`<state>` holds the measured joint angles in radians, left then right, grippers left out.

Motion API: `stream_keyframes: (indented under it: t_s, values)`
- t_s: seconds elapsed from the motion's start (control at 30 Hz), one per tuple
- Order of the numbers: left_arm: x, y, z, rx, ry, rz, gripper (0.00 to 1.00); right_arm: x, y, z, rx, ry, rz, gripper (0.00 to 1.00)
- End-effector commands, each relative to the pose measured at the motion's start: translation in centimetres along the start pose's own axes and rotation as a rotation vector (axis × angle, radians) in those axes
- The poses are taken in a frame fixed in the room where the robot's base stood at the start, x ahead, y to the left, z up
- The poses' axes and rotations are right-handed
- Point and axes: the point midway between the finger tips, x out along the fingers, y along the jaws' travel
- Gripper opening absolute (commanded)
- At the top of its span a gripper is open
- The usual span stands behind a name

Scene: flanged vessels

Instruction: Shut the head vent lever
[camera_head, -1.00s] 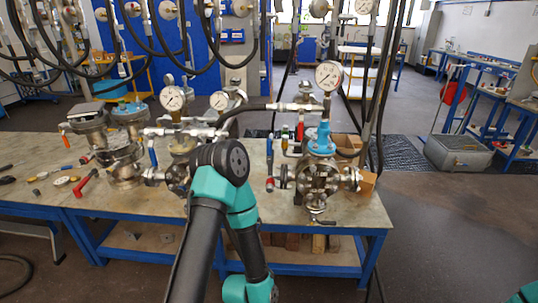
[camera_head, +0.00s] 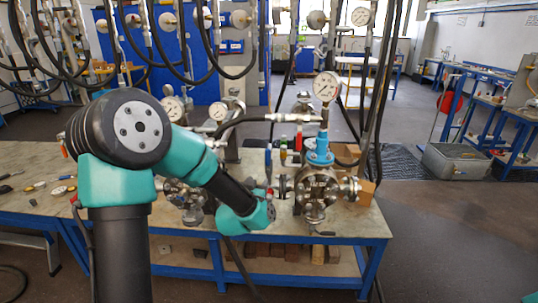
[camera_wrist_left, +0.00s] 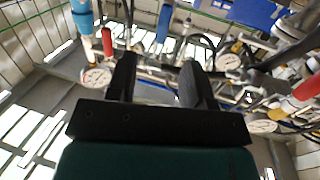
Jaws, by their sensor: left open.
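A steel flanged vessel (camera_head: 316,190) with a blue neck (camera_head: 319,148) and a pressure gauge (camera_head: 327,87) stands on the right part of the bench. Small levers with red (camera_head: 298,141) and blue (camera_head: 268,163) handles stand to its left; I cannot tell which is the head vent lever. My left arm reaches toward them from the left, and its gripper cannot be made out in the head view. In the left wrist view my left gripper (camera_wrist_left: 157,82) is open and empty. A red handle (camera_wrist_left: 107,40) and a blue handle (camera_wrist_left: 163,22) show beyond its fingers.
A second gauge assembly (camera_head: 172,108) stands behind my arm, partly hidden. Black hoses (camera_head: 378,90) hang close to the right vessel. Wooden blocks (camera_head: 366,190) sit beside it. The bench (camera_head: 350,226) ends just right of the vessel.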

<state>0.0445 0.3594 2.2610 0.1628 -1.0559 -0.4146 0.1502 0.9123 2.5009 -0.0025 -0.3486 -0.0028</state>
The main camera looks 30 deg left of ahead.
Motion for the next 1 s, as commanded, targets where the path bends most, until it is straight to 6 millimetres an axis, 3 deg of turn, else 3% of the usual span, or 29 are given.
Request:
stream_keyframes:
  t_s: [0.03,0.13,0.57,0.77,1.0]
  values:
    - [0.0,-0.4,-1.4,0.004,0.036,-0.015,0.47,0.0,0.0,0.0,0.000,0.000,0.000,0.47]
    - [-0.1,-0.7,-2.5,0.010,0.066,-0.030,0.47,0.0,0.0,0.0,0.000,0.000,0.000,0.47]
    - [0.4,-0.7,-2.4,0.010,0.064,-0.029,0.47,0.0,0.0,0.0,0.000,0.000,0.000,0.47]
    - [2.5,-0.8,-2.5,0.010,0.064,-0.028,0.47,0.0,0.0,0.0,0.000,0.000,0.000,0.47]
    - [6.5,-0.9,-2.8,0.010,0.064,-0.029,0.47,0.0,0.0,0.0,0.000,0.000,0.000,0.47]
